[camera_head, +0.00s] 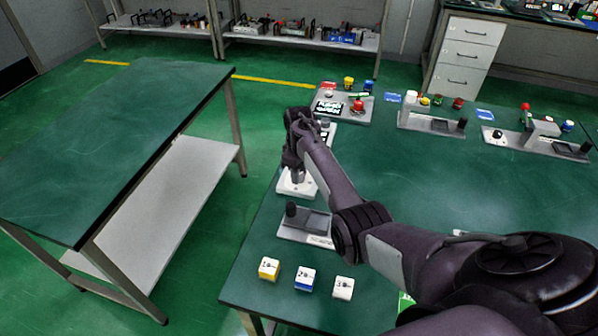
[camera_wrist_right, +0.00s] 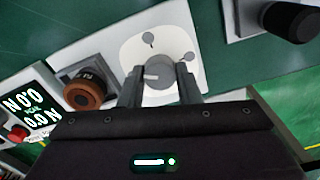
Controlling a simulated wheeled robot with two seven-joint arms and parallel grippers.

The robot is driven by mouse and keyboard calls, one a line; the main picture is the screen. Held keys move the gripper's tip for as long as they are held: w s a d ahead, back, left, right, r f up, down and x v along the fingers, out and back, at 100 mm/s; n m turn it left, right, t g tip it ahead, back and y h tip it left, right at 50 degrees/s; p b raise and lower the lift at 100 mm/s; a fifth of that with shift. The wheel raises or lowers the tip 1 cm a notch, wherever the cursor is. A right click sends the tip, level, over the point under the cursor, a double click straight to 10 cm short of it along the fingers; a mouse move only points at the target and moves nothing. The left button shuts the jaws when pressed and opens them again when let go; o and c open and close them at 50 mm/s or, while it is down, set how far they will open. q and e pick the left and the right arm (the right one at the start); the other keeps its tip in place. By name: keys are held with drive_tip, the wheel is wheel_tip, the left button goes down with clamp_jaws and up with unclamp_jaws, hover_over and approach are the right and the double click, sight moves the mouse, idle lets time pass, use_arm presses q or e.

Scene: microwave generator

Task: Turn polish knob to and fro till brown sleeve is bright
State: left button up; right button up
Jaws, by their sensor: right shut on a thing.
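The polish knob (camera_wrist_right: 159,82) is a round grey knob with a pale pointer mark. My right gripper (camera_wrist_right: 160,84) is shut on the knob, one finger on each side. In the head view my right gripper (camera_head: 297,174) points down at the white plate (camera_head: 291,188), and the arm hides most of that station. The brown sleeve (camera_wrist_right: 80,97) is a dull brown ring around a dark centre, left of the knob in the wrist view. My left gripper is not in view.
A display with green-white digits (camera_wrist_right: 27,112) and a red button (camera_wrist_right: 18,133) lie left of the sleeve. A grey station with a black knob (camera_head: 291,210) and several numbered cubes (camera_head: 305,280) stand towards the front. Other stations (camera_head: 432,118) line the back.

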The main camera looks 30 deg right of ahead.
drive_tip(key=m+p, duration=0.1)
drive_tip(key=m, duration=0.1)
drive_tip(key=shift+r+m+p, duration=0.15)
drive_tip(key=shift+m+p, duration=0.15)
drive_tip(key=shift+p, duration=0.05)
drive_tip(key=m+p, duration=0.1)
drive_tip(key=m, duration=0.1)
drive_tip(key=shift+m, duration=0.3)
drive_tip(key=m+p, duration=0.1)
drive_tip(key=m, duration=0.2)
drive_tip(key=shift+m, duration=0.3)
drive_tip(key=shift+m+p, duration=0.35)
drive_tip(key=shift+m, duration=1.35)
drive_tip(key=o, duration=1)
drive_tip(key=shift+r, duration=3.75)
